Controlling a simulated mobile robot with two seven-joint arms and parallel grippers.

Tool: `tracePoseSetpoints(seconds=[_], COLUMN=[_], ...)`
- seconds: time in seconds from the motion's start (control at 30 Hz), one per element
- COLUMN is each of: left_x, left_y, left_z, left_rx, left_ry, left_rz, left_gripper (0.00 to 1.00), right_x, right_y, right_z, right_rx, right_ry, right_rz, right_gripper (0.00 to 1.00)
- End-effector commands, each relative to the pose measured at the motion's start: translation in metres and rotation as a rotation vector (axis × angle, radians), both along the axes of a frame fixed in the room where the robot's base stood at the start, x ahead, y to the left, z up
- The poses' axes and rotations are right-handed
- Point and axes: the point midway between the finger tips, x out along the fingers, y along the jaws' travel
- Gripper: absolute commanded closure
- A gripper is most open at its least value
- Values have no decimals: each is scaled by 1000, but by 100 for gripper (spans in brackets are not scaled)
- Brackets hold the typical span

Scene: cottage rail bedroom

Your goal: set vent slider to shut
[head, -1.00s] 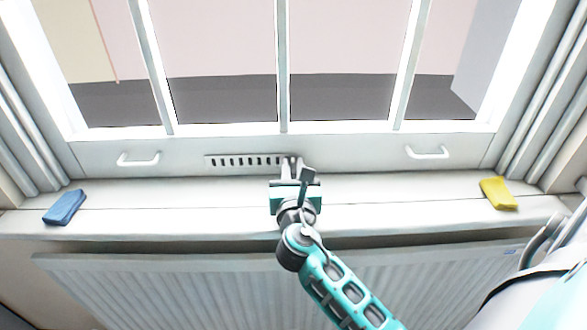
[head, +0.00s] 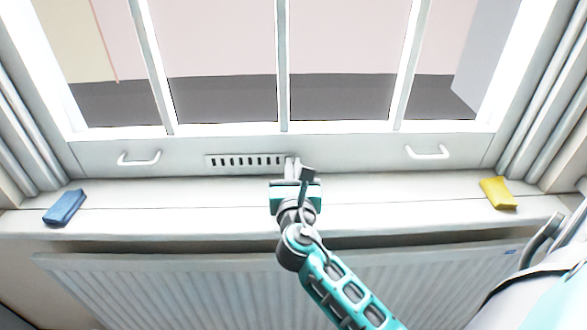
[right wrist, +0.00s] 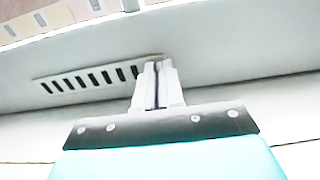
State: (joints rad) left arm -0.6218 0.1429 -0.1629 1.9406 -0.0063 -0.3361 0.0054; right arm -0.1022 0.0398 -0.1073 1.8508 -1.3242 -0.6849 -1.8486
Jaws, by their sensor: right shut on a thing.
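The vent (head: 240,161) is a pale plate with a row of dark slots, set in the lower window rail. It also shows in the right wrist view (right wrist: 84,80), left of the fingers. My right gripper (head: 292,163) is at the vent's right end, its fingers closed together around something small. In the right wrist view the fingers (right wrist: 157,72) pinch a narrow dark piece, probably the slider knob, mostly hidden between them. The visible slots look dark and open. My left gripper is not in view.
A blue folded cloth (head: 65,207) lies on the sill at left and a yellow one (head: 498,193) at right. Two white handles (head: 139,159) (head: 427,152) stick out of the window rail. A radiator (head: 160,285) stands below the sill.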

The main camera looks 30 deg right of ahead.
Motion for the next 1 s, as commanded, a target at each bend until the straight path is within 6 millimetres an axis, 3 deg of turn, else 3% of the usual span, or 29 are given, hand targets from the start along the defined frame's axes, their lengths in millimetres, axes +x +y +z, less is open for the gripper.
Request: tracePoseSetpoints(seconds=[0.47, 0.73, 1.0], left_x=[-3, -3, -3], left_y=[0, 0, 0], left_z=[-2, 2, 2], left_rx=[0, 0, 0], left_ry=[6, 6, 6], left_rz=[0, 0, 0], left_gripper=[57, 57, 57], right_x=[0, 15, 16], right_y=[0, 24, 26], right_z=[1, 2, 1], right_rx=[-1, 0, 0], right_ry=[-2, -2, -4], right_rz=[-1, 0, 4], right_gripper=[100, 100, 100])
